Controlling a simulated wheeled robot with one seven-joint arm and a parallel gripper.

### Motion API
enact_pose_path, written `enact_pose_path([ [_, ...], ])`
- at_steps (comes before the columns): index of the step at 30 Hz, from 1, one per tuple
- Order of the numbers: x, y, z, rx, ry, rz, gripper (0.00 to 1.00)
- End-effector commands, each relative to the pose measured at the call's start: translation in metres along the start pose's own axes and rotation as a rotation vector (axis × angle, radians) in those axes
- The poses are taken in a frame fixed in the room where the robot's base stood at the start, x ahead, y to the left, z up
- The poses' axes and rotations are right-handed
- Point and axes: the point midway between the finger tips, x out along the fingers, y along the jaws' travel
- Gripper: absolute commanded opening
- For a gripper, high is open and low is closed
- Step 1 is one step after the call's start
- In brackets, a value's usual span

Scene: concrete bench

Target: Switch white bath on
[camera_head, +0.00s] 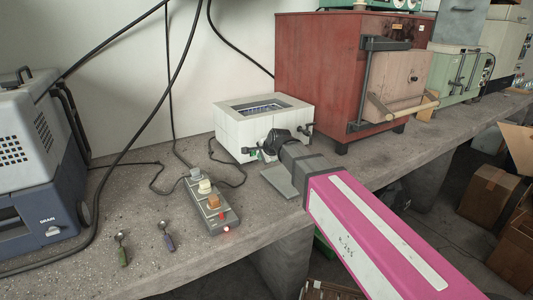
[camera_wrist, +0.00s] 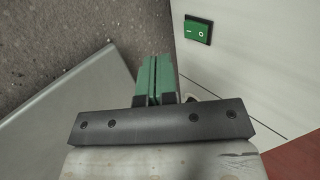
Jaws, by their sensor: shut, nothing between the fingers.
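The white bath (camera_head: 226,128) is a tiled white box with an open rectangular top, standing on the concrete bench. Its front face fills the right of the wrist view (camera_wrist: 245,75). A green rocker switch (camera_wrist: 198,30) with a line and a circle mark sits on that face; I cannot tell which side is pressed. My gripper (camera_wrist: 154,62) has green fingers, shut together and empty. They are to the left of the switch and nearer the camera, apart from it in the picture. In the head view my gripper is at the bath's front, where the switch is hard to make out.
A grey plate (camera_wrist: 70,115) lies below my gripper. A power strip (camera_head: 212,212) with plugs and a lit red light is to the left, with cables. Two small spoons (camera_head: 167,236) lie on the bench (camera_head: 130,275). A red furnace (camera_head: 310,80) stands right of the bath.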

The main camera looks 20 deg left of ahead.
Motion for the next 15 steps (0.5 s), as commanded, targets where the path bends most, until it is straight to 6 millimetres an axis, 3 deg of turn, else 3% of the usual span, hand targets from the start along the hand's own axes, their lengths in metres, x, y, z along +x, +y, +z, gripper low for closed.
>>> enact_pose_path([
  [1, 0.013, -0.001, -0.001, 0.0, -0.001, 0.002, 0.0],
  [6, 0.034, -0.015, -0.001, 0.0, 0.0, -0.001, 0.0],
  [15, 0.047, -0.025, -0.001, 0.0, 0.0, 0.0, 0.0],
])
